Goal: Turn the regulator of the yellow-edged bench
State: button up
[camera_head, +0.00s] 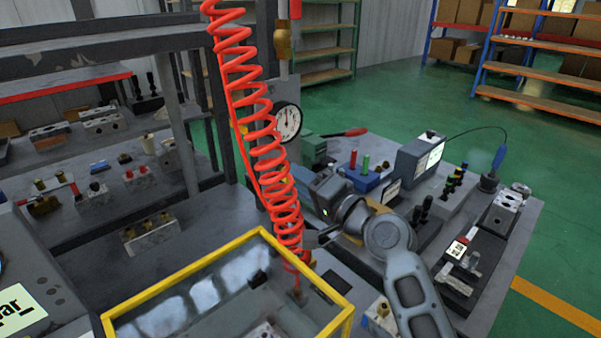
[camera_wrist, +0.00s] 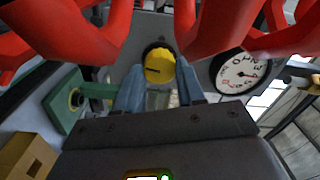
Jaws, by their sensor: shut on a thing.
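The regulator's round yellow knob (camera_wrist: 158,65), with a dark mark on its face, shows in the wrist view. My gripper (camera_wrist: 160,76) has its two blue-grey fingers on either side of the knob and is shut on it. A white dial gauge (camera_wrist: 241,70) is to the right of the knob; it also shows in the head view (camera_head: 287,122). In the head view, the red coiled hose hides the knob and my fingertips. The bench's yellow edging (camera_head: 190,270) frames a glassy panel at the front.
The red coiled hose (camera_head: 265,135) hangs close to my gripper, and its loops (camera_wrist: 75,35) cross the top of the wrist view. Instruments, including a grey box with a screen (camera_head: 420,158), crowd the bench to the right. Shelves and green floor (camera_head: 400,100) lie behind.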

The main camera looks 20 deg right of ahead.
jog(key=shift+m+p, duration=2.2)
jog(key=shift+m, duration=1.4)
jog(key=shift+f, duration=0.1)
jog(key=o, duration=1)
jog(key=shift+o, duration=0.2)
jog(key=b+v, duration=0.1)
jog(key=v, duration=0.7)
jog(key=shift+b, duration=0.35)
